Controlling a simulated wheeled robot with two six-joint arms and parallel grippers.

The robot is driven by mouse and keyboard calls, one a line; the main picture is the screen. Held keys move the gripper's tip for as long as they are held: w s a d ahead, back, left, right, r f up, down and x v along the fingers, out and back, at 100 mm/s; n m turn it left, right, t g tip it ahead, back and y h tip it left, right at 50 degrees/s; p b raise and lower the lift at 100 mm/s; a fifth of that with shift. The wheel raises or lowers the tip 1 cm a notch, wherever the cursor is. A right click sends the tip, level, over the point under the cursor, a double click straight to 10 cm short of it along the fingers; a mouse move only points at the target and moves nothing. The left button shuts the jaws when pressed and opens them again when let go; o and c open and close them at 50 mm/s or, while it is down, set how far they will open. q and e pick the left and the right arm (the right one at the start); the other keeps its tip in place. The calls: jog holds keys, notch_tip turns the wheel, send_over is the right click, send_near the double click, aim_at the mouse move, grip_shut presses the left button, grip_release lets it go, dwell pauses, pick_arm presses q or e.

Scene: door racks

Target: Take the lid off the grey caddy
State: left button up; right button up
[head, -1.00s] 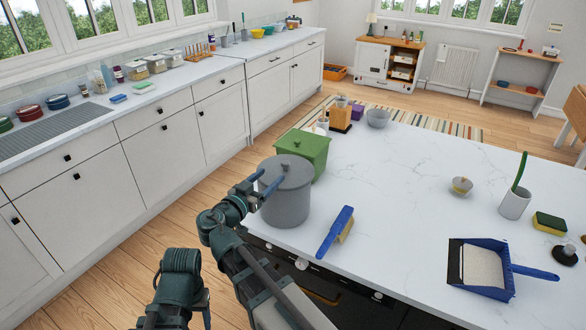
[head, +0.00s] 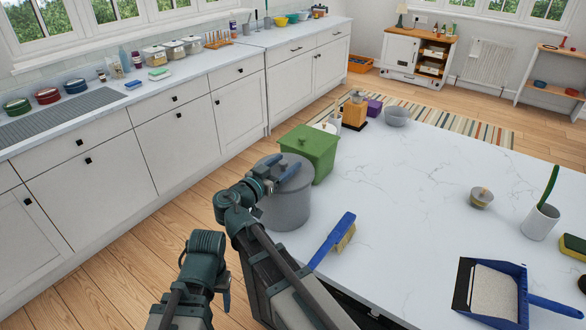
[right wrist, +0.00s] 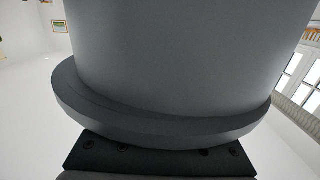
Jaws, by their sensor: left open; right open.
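The grey caddy (head: 287,208) stands upright at the left edge of the white island in the head view. Its round grey lid (head: 303,168) sits on top. My right gripper (head: 280,171) is open at the top of the lid, its blue fingers around the middle where the knob is. The fingers hide the knob, and contact cannot be told. The right wrist view shows the caddy's wall (right wrist: 180,50) and the lid's rim (right wrist: 160,122) close up, without the fingertips. My left gripper (head: 222,285) is open, low beside the island, empty and partly hidden.
A green lidded box (head: 312,150) stands right behind the caddy. A blue brush (head: 333,240) lies to its right, near the island's edge. A blue dustpan (head: 490,290) lies further right. The middle of the island top (head: 410,190) is clear.

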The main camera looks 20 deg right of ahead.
jog(key=shift+s+a+r, duration=0.15)
jog(key=shift+a, duration=0.2)
jog(key=shift+d, duration=0.15)
jog(key=c, duration=0.5)
pick_arm(q)
jog(key=shift+a, duration=0.2)
pick_arm(e)
grip_shut()
pick_arm(q)
jog(key=shift+s+r, duration=0.1)
jog(key=shift+r, duration=0.1)
pick_arm(e)
jog(key=shift+r, duration=0.15)
